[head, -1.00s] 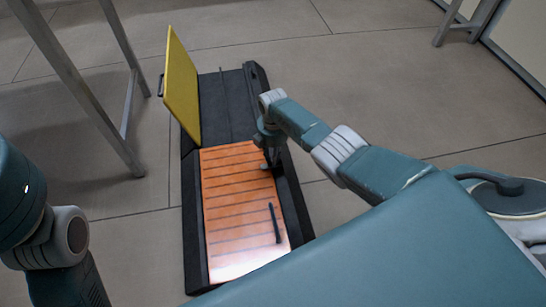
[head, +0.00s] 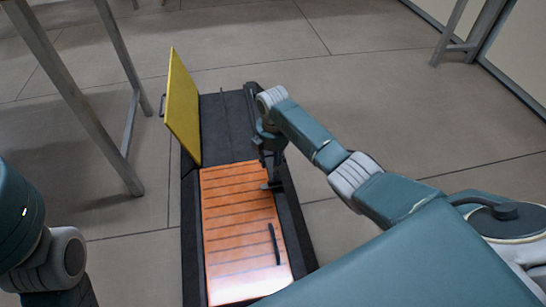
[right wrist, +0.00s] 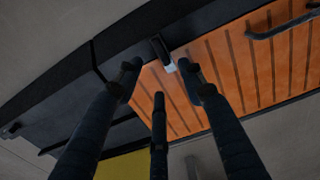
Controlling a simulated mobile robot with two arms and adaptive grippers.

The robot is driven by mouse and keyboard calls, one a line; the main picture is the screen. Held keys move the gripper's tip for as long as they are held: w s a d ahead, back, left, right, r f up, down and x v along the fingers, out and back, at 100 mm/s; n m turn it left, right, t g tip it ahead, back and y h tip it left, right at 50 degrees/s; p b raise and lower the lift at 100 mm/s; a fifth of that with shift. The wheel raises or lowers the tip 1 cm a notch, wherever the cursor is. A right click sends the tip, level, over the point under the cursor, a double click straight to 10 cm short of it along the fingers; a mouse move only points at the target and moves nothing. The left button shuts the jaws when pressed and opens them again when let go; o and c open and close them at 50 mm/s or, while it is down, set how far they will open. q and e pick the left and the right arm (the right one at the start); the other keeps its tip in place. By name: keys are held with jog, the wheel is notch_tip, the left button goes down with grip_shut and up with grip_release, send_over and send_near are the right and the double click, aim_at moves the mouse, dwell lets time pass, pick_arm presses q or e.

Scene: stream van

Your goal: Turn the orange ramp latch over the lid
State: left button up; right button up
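An orange slatted ramp panel (head: 235,215) lies in a long black frame on the floor. A small dark latch with a pale tip (right wrist: 163,52) sits at the panel's edge in the right wrist view. The tip overlaps the panel's border. My right gripper (head: 268,170) is low at the panel's right edge. In the right wrist view its fingers (right wrist: 160,72) are spread, with the latch seen between and just beyond their tips. Contact cannot be told. My left arm shows at the lower left; its gripper is out of view.
A yellow panel (head: 183,108) stands raised at the frame's far left. A dark bar handle (head: 274,244) lies on the orange panel. Grey metal legs (head: 75,95) stand to the left. The floor right of the frame is clear.

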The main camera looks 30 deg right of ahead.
jog(key=shift+r, duration=2.05)
